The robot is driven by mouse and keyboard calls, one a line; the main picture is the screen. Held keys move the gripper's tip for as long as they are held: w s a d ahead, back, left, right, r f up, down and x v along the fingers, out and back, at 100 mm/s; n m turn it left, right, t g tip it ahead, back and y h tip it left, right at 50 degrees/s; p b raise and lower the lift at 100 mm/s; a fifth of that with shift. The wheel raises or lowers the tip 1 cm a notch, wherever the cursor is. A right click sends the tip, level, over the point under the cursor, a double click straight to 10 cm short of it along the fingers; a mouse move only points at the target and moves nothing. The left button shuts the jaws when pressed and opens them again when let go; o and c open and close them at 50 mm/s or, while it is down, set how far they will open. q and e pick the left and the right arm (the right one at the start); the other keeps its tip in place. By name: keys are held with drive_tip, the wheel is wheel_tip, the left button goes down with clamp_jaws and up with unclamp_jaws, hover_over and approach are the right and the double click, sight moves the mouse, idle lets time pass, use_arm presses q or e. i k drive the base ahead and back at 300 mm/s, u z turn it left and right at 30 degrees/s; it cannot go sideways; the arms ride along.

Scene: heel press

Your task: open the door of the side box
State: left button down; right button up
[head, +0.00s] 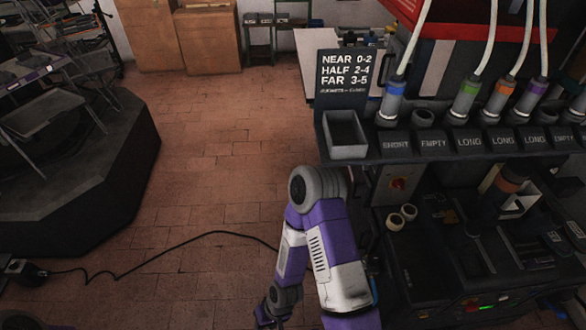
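A pale box-like panel (391,192) with a red knob on a yellow plate sits under the shelf on the left side of the dark machine. It may be the side box, but I cannot make out a door or handle, and my arm stands in front of part of this side. My purple and white arm rises from the bottom centre and bends at a grey joint. Its far end hangs down to the bottom edge, left of the machine and apart from the pale panel. No fingertips of either gripper show clearly. A bit of my other arm shows in the bottom left corner.
A shelf (455,148) with labelled holders and several hosed tools juts out above the machine (440,275). A grey bin (346,150) stands at its left end beside a sign (343,73).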

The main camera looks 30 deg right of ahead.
sight(354, 172)
drive_tip(key=z, duration=0.2)
drive_tip(key=i, duration=1.25)
drive_tip(key=z, duration=1.2)
drive_tip(key=i, duration=0.35)
drive_tip(key=z, duration=0.35)
